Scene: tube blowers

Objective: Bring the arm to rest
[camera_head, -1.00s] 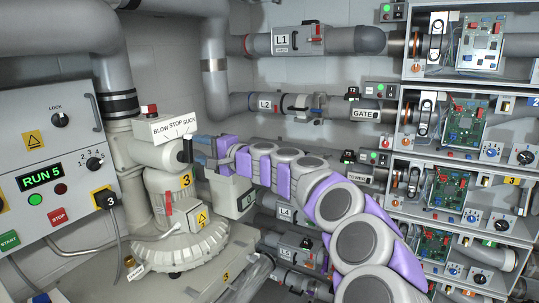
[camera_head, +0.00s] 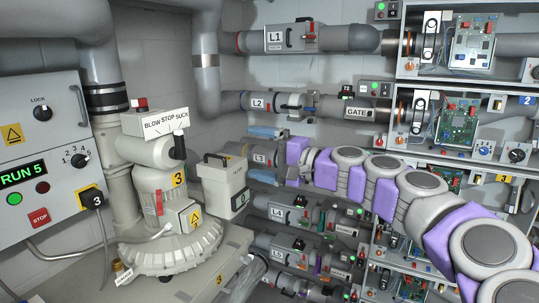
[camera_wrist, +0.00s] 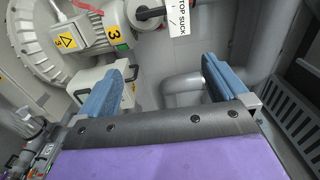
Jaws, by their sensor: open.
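My gripper (camera_head: 264,154) has two blue fingers and points left at the end of my grey and purple arm, which reaches in from the lower right. It is open and empty, in front of the L2 and L3 pipes. In the wrist view the two blue fingers of my gripper (camera_wrist: 163,84) stand wide apart with nothing between them. The blower (camera_head: 160,190) marked 3 stands to the left of the gripper, apart from it, with a black lever under its BLOW STOP SUCK sign (camera_head: 166,124).
A grey box with a handle (camera_head: 222,187) sits between blower and gripper. The control panel (camera_head: 45,155) reading RUN 5 is at the left. Pipes L1 (camera_head: 290,37), L2 (camera_head: 262,103) and L4 (camera_head: 282,213) run along the back. Open racks with circuit boards (camera_head: 457,122) stand behind my arm.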

